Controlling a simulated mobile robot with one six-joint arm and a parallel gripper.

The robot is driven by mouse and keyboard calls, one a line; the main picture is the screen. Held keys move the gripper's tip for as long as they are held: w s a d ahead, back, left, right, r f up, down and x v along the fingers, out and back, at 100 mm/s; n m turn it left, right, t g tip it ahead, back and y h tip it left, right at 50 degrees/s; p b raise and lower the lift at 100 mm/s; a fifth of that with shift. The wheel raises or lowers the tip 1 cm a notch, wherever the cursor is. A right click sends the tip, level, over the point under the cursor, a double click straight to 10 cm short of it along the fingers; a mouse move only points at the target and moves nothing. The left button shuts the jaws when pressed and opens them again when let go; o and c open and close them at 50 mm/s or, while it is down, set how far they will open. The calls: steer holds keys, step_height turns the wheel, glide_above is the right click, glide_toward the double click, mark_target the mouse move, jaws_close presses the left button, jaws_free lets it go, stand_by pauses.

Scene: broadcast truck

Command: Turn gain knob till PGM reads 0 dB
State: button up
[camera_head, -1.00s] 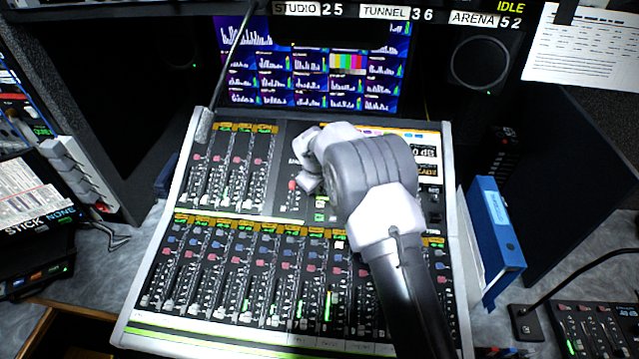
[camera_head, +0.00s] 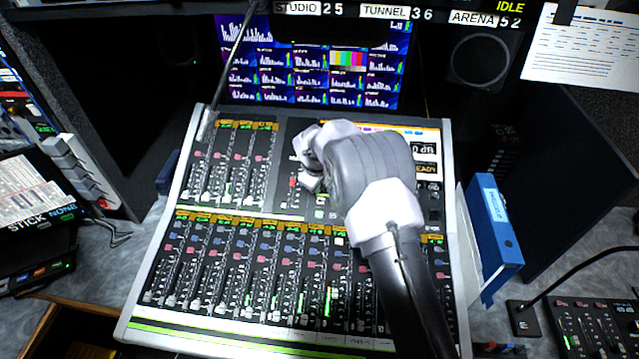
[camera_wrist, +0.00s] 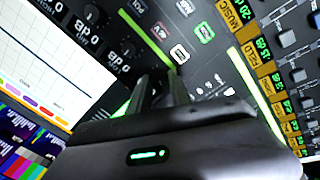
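The mixing console (camera_head: 125,320) fills the middle of the head view. My gripper (camera_head: 308,162) is low over its upper middle section, left of the readout. The readout (camera_head: 424,149) shows "0 dB" at its right end; my arm hides the rest, so I cannot tell its full value. "READY" shows below it. In the wrist view my gripper's two dark fingers (camera_wrist: 158,92) point at the panel, close together; what lies between their tips is hidden. Dark round knobs (camera_wrist: 92,14) with "0 dB" labels show to their upper left. I cannot tell which is the gain knob.
Faders and buttons surround my gripper on the console. A thin rod (camera_head: 236,62) rises at the console's upper left. Monitors (camera_head: 310,75) stand behind. A blue binder (camera_head: 496,228) stands close on the right, a speaker (camera_head: 478,62) behind it.

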steer(key=shift+o, duration=1.1)
steer(key=p+v, duration=0.3)
steer(key=v, duration=1.4)
steer(key=shift+r, duration=0.25)
steer(key=shift+s, duration=0.1)
steer(key=s+d+r+m+b, duration=0.8)
steer(key=s+d, duration=0.4)
steer(key=s, duration=0.3)
steer(key=s+d+f+m+y+b, duration=0.1)
steer(key=s+m, duration=0.3)
steer(key=s, duration=0.6)
steer(key=s+d+f+m+t+y+b, duration=0.1)
steer(key=s+m, duration=0.3)
steer(key=s, duration=0.6)
steer(key=shift+d+f+b, duration=0.35)
steer(key=shift+d+b, duration=0.25)
steer(key=shift+d, duration=0.3)
